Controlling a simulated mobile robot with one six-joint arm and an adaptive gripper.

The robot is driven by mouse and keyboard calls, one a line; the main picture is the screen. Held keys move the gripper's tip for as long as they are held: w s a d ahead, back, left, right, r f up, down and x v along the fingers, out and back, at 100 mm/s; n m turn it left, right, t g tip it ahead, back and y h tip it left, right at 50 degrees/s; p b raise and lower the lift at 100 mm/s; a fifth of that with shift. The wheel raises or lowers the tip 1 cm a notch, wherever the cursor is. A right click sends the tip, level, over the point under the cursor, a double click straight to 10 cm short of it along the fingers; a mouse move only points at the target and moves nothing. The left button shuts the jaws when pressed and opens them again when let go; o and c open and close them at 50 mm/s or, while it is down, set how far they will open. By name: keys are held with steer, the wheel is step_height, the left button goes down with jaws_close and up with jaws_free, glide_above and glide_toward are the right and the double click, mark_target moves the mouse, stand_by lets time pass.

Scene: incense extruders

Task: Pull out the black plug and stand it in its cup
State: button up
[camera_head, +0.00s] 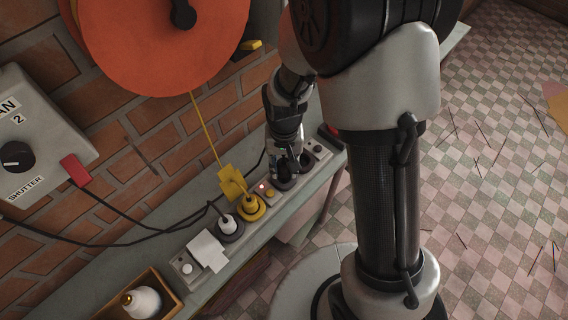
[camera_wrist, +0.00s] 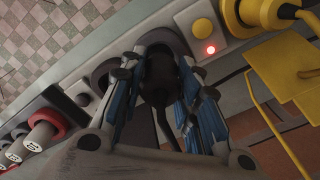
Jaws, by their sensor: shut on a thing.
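The black plug (camera_wrist: 162,78) is between the blue-padded fingers of my gripper (camera_wrist: 160,100) in the wrist view, with its dark cable running down. My gripper is shut on it. The plug's front end meets a dark round socket on the grey socket strip (camera_wrist: 232,45); I cannot tell how deep it sits. In the head view my gripper (camera_head: 286,172) points down at the strip (camera_head: 215,262), and hides most of the plug. I cannot make out the plug's cup for certain in either view.
A yellow plug (camera_head: 251,207) with a yellow tag (camera_head: 231,181) and a white plug (camera_head: 228,225) stand left of my gripper. A lit red lamp (camera_wrist: 210,48) is close by. White pieces with coloured rings (camera_wrist: 44,126) are at lower left in the wrist view. An orange reel (camera_head: 160,45) hangs above.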

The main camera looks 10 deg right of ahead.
mark_target(284, 163)
steer(key=shift+f+b, duration=1.05)
steer(key=shift+f, duration=0.4)
steer(key=o, duration=1.1)
steer(key=shift+o, duration=0.2)
steer(key=shift+r, duration=0.1)
step_height(284, 163, up, 12)
steer(key=shift+f, duration=0.1)
steer(key=shift+s+r, duration=0.1)
steer(key=shift+r, duration=0.1)
steer(key=s+d+r+n+t, duration=0.1)
steer(key=s+d+r+t, duration=0.1)
steer(key=s+r, duration=0.5)
steer(key=s+d+r+t, duration=0.2)
steer(key=s+d+r, duration=0.2)
steer(key=s, duration=0.5)
step_height(284, 163, up, 3)
steer(key=shift+s+d+f+n+t, duration=0.2)
steer(key=shift+s+n+t, duration=0.1)
steer(key=shift+s+n, duration=0.1)
